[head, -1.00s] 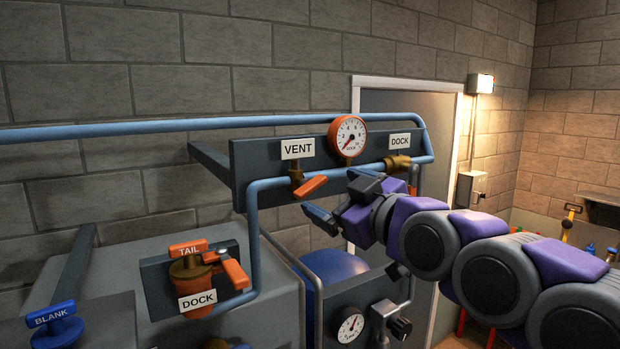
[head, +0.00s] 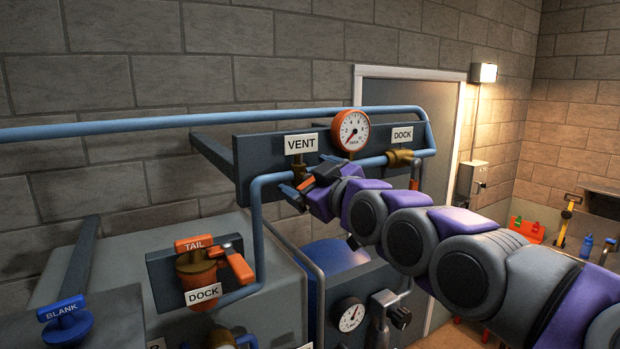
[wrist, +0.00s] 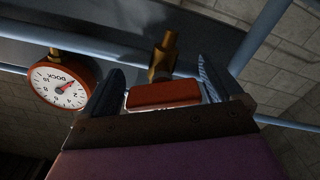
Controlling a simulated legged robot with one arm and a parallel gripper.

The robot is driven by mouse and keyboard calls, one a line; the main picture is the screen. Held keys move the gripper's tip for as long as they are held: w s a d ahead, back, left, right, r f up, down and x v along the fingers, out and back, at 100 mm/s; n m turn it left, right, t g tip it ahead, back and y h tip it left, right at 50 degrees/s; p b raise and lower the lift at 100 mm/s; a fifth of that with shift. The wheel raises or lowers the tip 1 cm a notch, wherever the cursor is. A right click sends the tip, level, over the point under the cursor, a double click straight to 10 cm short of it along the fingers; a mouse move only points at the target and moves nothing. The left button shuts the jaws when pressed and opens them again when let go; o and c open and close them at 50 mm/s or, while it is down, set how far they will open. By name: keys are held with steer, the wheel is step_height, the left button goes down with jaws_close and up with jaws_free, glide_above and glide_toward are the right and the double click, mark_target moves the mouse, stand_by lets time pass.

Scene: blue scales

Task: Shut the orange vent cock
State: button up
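The orange vent cock lever (head: 306,184) sits on a brass valve (head: 299,166) under the VENT sign (head: 301,143). In the head view my gripper (head: 302,193) is at the lever and hides part of it. In the wrist view the orange lever (wrist: 165,94) lies between the two fingers of my gripper (wrist: 158,82), with the brass valve body (wrist: 163,57) beyond. The fingers are spread apart, one on each side of the lever. A gap shows on the left; the right finger is very near the lever's end, and contact is unclear.
A round orange-rimmed gauge (head: 350,131) is just right of the vent cock. A brass DOCK valve (head: 399,157) is farther right. Blue pipes (head: 256,220) frame the panel. A TAIL/DOCK valve with an orange lever (head: 239,266) is lower left.

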steer(key=shift+a, duration=0.25)
steer(key=c, duration=1)
steer(key=m+b, duration=0.1)
steer(key=m, duration=0.4)
steer(key=shift+f, duration=0.15)
steer(key=o, duration=1)
steer(key=shift+d, duration=0.1)
steer(key=shift+o, duration=0.2)
steer(key=b+v, duration=0.3)
steer(key=v, duration=1.4)
steer(key=shift+d+b, duration=0.25)
steer(key=shift+b, duration=0.15)
